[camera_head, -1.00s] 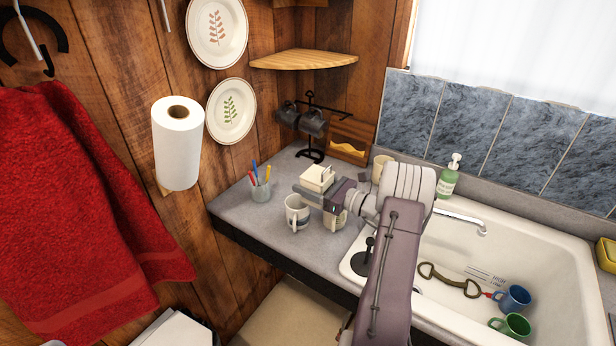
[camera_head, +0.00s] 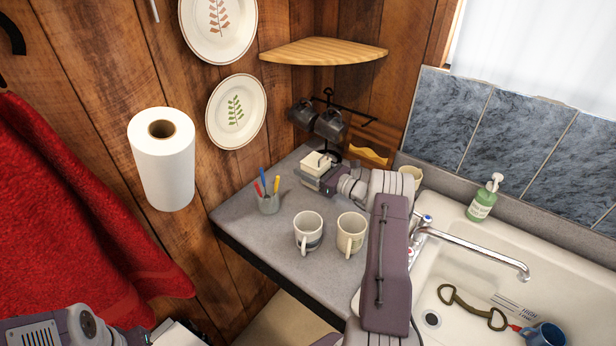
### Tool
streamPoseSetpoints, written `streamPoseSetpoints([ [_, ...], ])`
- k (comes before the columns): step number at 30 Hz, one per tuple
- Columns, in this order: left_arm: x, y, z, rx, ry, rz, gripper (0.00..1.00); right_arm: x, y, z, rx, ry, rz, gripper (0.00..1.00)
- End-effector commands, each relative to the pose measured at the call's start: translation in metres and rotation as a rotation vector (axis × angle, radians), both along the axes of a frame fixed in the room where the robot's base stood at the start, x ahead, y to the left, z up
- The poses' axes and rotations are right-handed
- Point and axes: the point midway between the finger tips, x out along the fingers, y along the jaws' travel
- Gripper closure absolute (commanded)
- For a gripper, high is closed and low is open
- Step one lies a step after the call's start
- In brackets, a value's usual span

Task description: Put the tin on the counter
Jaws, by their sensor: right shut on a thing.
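The cream, box-like tin (camera_head: 315,161) is at the back of the grey counter (camera_head: 265,229), in front of the dark mug rack. My right gripper (camera_head: 313,180) is shut on it, reaching in from the right. I cannot tell whether the tin's base touches the counter; the gripper hides it. Part of my left arm shows at the bottom left, and its fingertips cannot be made out.
Two mugs (camera_head: 308,233) (camera_head: 351,236) stand in front of the tin. A pen cup (camera_head: 268,203) stands to its left. The mug rack (camera_head: 328,122) is behind, under a corner shelf (camera_head: 322,51). The sink (camera_head: 470,262) is right. The counter's front left is clear.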

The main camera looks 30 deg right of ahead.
Motion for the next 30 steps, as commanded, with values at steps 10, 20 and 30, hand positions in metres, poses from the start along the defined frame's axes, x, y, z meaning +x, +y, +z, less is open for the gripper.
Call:
streamPoseSetpoints([
  [10, 0.000, 0.000, 0.002, 0.000, 0.000, 0.000, 0.64, 0.020, 0.000, -0.015, 0.001, -0.003, 0.000, 1.00],
  [20, 0.000, 0.000, 0.007, 0.000, 0.000, 0.000, 0.64, 0.020, 0.000, -0.050, 0.000, -0.004, -0.001, 1.00],
  [30, 0.000, 0.000, 0.004, 0.000, 0.000, 0.000, 0.64, 0.019, 0.000, -0.054, 0.000, 0.000, 0.000, 0.13],
])
